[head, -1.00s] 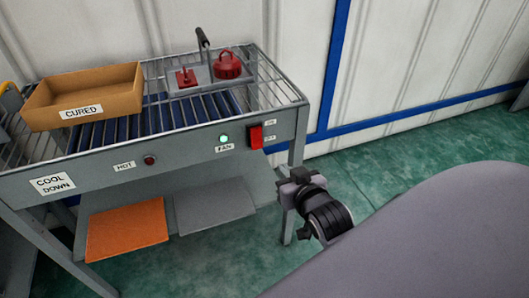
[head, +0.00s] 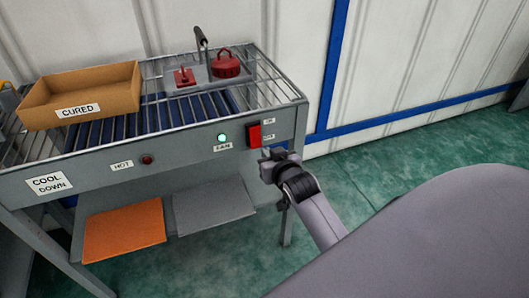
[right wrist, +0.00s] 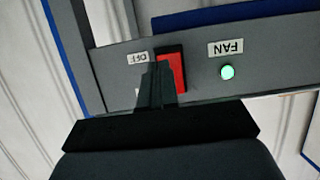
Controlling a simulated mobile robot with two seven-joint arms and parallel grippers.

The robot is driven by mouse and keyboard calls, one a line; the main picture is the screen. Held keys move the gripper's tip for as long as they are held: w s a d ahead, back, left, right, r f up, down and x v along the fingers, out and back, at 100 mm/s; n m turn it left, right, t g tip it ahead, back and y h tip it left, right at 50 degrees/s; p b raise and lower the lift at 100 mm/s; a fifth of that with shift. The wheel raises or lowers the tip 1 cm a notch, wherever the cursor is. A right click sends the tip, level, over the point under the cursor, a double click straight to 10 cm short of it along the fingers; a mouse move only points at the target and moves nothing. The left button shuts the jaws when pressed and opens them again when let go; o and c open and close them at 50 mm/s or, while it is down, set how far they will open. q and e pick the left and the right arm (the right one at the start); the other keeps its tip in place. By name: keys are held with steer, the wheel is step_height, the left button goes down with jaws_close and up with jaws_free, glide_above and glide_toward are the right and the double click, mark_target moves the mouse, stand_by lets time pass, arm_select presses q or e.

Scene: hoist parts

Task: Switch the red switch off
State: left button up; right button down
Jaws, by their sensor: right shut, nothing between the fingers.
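The red switch (head: 254,134) is a red rocker on the front panel of the cool-down table, at its right end. Small labels sit beside it; the one reading OFF (right wrist: 137,57) shows upside down in the right wrist view. The switch also shows there (right wrist: 172,69), partly hidden by my fingers. The green FAN lamp (head: 222,138) left of the switch is lit. My right gripper (head: 268,158) is shut and empty, just below and in front of the switch; I cannot tell whether it touches. My left gripper is not in view.
The cool-down table (head: 190,160) has a slatted top with a cardboard CURED box (head: 110,96) and a grey tray with red parts (head: 226,65). A dark red HOT lamp (head: 147,160) is on the panel. An orange sheet (head: 124,230) lies below. Floor at right is clear.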

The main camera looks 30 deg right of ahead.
mark_target(255, 137)
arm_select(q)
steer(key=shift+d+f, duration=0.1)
arm_select(e)
steer(key=shift+x, duration=1.55)
arm_select(q)
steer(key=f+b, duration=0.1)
steer(key=b, duration=0.1)
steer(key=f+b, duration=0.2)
steer(key=b, duration=0.1)
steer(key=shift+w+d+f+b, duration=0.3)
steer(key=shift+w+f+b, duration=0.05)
arm_select(e)
steer(key=t, duration=0.1)
steer(key=f+t, duration=0.1)
steer(key=shift+w+d+f+t, duration=0.1)
steer(key=shift+w+t, duration=0.25)
steer(key=shift+t, duration=0.05)
steer(key=shift+s, duration=0.1)
